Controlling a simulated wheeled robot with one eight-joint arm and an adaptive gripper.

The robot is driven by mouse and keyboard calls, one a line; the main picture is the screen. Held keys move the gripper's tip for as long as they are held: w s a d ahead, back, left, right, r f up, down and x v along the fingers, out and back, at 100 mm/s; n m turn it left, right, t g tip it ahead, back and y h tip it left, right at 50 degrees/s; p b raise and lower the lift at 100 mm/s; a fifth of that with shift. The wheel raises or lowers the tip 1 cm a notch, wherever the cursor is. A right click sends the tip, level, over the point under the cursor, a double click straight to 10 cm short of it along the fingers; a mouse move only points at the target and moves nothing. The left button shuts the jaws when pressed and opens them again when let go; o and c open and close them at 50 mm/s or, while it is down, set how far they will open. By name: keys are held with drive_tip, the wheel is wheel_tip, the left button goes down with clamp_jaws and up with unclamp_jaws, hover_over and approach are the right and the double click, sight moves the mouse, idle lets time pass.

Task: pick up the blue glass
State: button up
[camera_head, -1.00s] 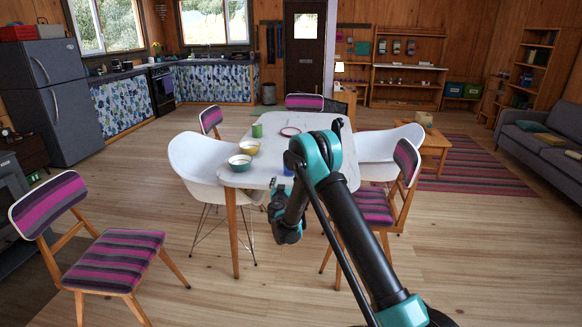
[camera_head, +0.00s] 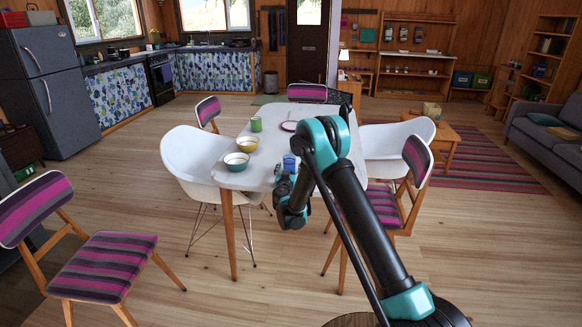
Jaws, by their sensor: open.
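The blue glass (camera_head: 291,162) stands on the white table (camera_head: 258,178), near the table's front part and just left of my arm's elbow. My gripper (camera_head: 284,179) is at the table's front edge, just below and in front of the glass in the picture. It is small and dark here, partly merged with my wrist. It is open, and nothing shows between its fingers. The lower part of the glass is close to the gripper in the picture; I cannot tell whether they touch.
On the table are a white-and-teal bowl (camera_head: 236,161), a yellow bowl (camera_head: 247,144), a green cup (camera_head: 256,124) and a plate (camera_head: 289,126). White chairs (camera_head: 192,155) and striped chairs (camera_head: 105,262) surround the table. Open wooden floor (camera_head: 490,260) lies at right.

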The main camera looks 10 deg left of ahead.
drive_tip(key=c, duration=1.3)
drive_tip(key=shift+s, duration=0.1)
